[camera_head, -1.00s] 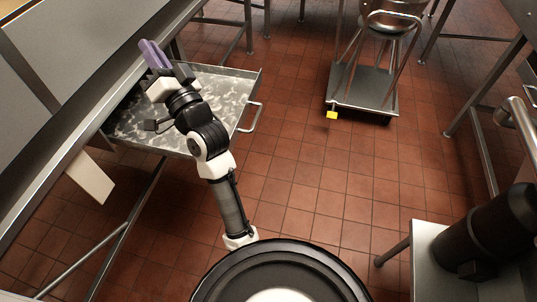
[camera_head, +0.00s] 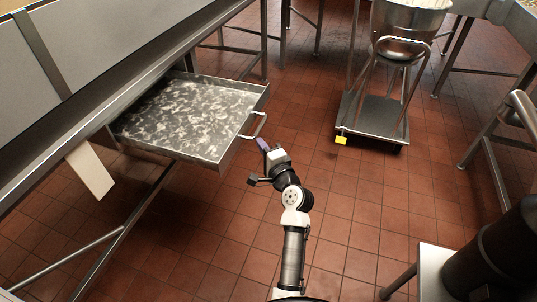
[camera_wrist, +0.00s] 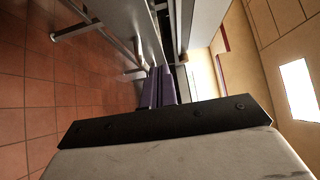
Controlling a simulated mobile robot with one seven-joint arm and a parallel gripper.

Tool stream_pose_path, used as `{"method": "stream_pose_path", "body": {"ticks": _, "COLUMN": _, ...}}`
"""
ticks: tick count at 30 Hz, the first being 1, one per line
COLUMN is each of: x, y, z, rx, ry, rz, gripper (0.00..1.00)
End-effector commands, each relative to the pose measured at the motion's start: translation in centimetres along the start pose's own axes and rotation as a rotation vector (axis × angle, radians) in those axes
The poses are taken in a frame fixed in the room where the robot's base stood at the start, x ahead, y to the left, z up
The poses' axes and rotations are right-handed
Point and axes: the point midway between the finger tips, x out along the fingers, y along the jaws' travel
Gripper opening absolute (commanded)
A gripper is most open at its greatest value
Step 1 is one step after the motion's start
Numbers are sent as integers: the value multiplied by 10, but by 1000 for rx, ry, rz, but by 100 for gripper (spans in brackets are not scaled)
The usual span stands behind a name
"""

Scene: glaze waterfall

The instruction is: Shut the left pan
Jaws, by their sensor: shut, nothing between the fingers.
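The left pan (camera_head: 185,112) is a shallow metal drawer with a mottled grey and white floor. It is pulled out from under the steel counter at the left in the head view. Its bar handle (camera_head: 259,126) is on its right-hand front wall. My gripper (camera_head: 262,144) has purple fingers, shut and empty, just below the handle in the picture; I cannot tell whether they touch it. In the wrist view the purple fingers (camera_wrist: 159,88) lie together, pointing towards the metal frames.
A wheeled stand (camera_head: 375,118) with a metal bowl (camera_head: 410,18) is at the upper right. A dark cylinder (camera_head: 500,255) sits at the lower right. A white panel (camera_head: 90,170) hangs below the counter. Tiled floor is open between the pan and the stand.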

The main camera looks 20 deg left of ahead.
Motion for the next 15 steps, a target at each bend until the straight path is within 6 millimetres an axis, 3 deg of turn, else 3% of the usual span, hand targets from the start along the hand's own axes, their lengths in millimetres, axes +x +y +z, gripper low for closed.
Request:
{"method": "stream_pose_path", "body": {"ticks": 5, "x": 38, "y": -2, "z": 2, "rx": -1, "ry": -2, "rz": -1, "gripper": 0}}
{"method": "stream_pose_path", "body": {"ticks": 15, "x": 60, "y": 0, "z": 28, "rx": -2, "ry": 0, "rz": 0, "gripper": 0}}
